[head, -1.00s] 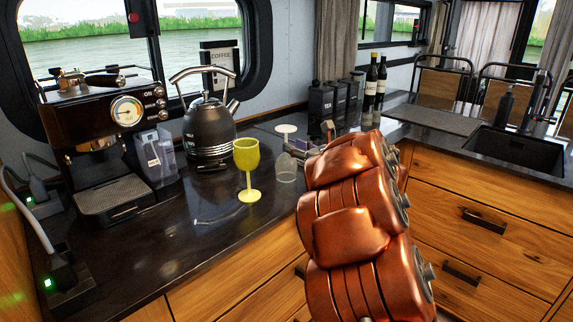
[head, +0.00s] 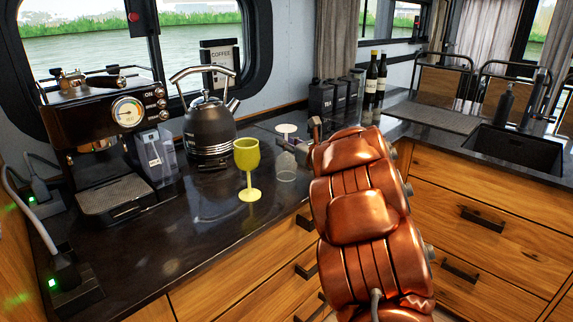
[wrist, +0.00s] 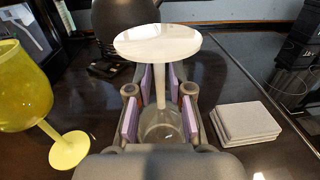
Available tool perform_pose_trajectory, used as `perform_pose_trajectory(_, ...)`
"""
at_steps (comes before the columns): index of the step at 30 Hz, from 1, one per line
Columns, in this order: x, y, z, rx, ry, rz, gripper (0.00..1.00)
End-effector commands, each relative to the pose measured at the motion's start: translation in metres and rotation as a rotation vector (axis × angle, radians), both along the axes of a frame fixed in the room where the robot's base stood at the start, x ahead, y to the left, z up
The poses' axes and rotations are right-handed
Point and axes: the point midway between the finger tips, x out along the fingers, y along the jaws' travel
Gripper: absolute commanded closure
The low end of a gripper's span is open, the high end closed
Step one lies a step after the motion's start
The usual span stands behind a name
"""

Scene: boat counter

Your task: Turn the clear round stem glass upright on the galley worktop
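The clear round stem glass (head: 286,169) stands upside down on the dark worktop (head: 215,225), rim down and pale round foot on top. In the wrist view its foot (wrist: 157,42) is uppermost, the stem below it and the clear bowl (wrist: 162,128) at the bottom. My gripper (wrist: 160,95) is open, with purple-padded fingers on both sides of the stem. Gaps show between the pads and the stem. In the head view, my copper-coloured arm hides part of my gripper (head: 292,146).
A yellow goblet (head: 247,168) stands upright close left of the glass, also in the wrist view (wrist: 20,90). A black kettle (head: 209,135) and a coffee machine (head: 105,140) stand farther left. A stack of square grey coasters (wrist: 246,122) lies right of my gripper.

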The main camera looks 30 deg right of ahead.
Motion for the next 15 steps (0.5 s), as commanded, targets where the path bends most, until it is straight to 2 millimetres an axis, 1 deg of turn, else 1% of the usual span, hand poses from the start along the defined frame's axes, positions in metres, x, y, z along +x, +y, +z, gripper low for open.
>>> perform_pose_trajectory(1,-0.0001,-0.0001,0.0000,0.000,0.000,0.000,0.88)
perform_pose_trajectory(4,-0.0001,-0.0001,-0.0001,0.000,0.000,0.000,0.98)
perform_pose_trajectory(5,-0.0001,-0.0001,-0.0002,0.000,0.000,0.000,1.00)
perform_pose_trajectory(15,-0.0001,-0.0001,-0.0003,0.000,0.001,0.000,1.00)
